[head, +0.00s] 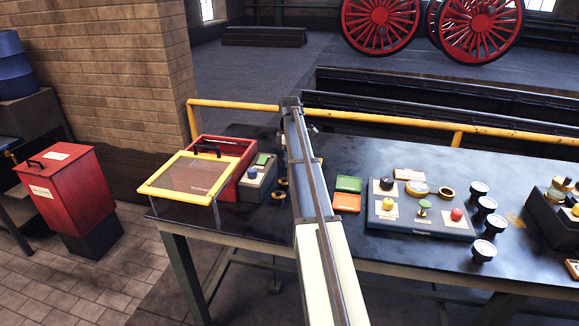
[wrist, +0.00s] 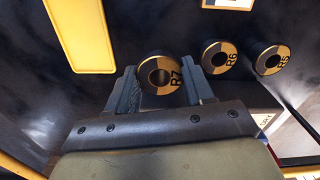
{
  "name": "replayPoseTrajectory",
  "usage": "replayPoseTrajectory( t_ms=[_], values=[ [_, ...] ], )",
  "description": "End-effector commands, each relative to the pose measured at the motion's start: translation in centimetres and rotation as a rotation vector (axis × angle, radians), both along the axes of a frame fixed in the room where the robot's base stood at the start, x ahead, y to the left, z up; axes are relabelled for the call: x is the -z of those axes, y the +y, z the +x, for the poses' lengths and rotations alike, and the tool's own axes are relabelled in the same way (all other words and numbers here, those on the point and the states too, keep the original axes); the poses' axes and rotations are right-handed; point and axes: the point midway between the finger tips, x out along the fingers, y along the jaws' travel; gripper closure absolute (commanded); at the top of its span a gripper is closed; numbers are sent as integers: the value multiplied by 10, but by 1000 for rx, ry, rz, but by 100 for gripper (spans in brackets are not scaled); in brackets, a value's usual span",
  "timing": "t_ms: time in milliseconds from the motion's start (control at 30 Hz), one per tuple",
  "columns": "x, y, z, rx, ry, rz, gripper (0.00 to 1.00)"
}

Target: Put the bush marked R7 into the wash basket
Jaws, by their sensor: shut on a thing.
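The bush marked R7 (wrist: 160,72) is a short dark and brass ring with a round bore. My gripper (wrist: 161,88) is shut on it, one finger on each side. I cannot tell whether it touches the table. In the head view my arm hides the gripper and R7. A yellow-framed mesh panel (head: 193,176) at the left end of the table, in front of a red box (head: 212,143), may be the wash basket or its cover; I cannot tell which.
Bushes R6 (wrist: 219,58) and R5 (wrist: 272,60) stand close to the right of R7 in the wrist view. A grey box with buttons (head: 257,182) sits left of my arm. Green (head: 348,184) and orange (head: 346,202) trays and a control panel (head: 420,222) lie to its right.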

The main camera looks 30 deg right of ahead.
Motion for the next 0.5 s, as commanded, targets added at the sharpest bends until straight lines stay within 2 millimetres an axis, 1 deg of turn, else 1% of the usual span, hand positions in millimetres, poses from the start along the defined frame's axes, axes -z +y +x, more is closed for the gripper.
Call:
replayPoseTrajectory(
  t_ms=[33,200,300,500],
  values=[
    [-11,-1,1,0,-2,-2,88],
    [-36,0,1,0,-2,-1,88],
    [-47,0,1,4,0,0,88],
    [-57,0,4,79,9,4,88]
  ],
)
